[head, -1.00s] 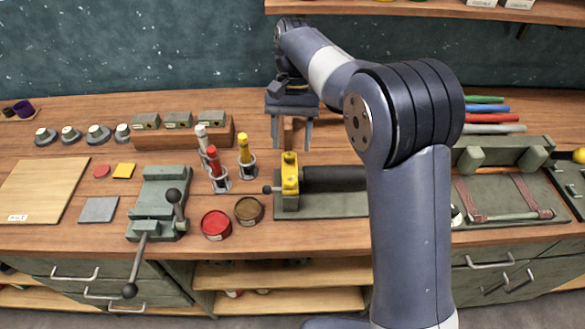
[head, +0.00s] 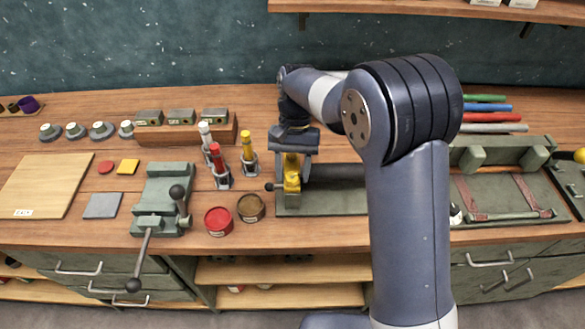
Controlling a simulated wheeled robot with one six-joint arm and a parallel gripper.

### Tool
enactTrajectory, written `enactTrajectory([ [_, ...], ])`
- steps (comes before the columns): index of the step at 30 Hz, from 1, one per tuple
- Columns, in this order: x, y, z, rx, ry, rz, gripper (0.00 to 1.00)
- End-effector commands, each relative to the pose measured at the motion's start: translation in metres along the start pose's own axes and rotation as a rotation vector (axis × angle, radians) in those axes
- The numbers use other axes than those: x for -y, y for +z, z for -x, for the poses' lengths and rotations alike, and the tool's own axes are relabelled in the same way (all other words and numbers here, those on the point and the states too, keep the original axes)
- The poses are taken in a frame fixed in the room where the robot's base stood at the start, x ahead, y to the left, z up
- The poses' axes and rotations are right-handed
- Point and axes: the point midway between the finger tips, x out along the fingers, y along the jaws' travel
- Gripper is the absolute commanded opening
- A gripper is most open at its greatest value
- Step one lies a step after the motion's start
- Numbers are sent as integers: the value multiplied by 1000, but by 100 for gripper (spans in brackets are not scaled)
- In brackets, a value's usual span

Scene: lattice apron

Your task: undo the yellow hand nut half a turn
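The yellow hand nut (head: 291,178) shows as a tall yellow piece at the left end of a dark green fixture plate (head: 330,202). A small lever with a dark ball end sticks out to its left. My gripper (head: 292,170) points down over the yellow piece, with one finger at its left side and one at its right. The fingers are spread apart, and I cannot tell whether they touch it. The gripper body hides the top of the yellow piece, and my arm hides the fixture's right end.
Left of the fixture stand a brown tin (head: 250,208), a red tin (head: 217,221) and upright red, yellow and white markers in holders (head: 221,180). A green vise (head: 163,200) with long levers stands further left. A wooden block rack (head: 185,134) is behind.

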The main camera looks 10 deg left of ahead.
Motion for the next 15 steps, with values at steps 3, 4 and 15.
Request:
enactTrajectory([
  [3,0,0,0,0,0,0,37],
  [4,0,0,0,0,0,0,35],
  [15,0,0,0,0,0,0,8],
])
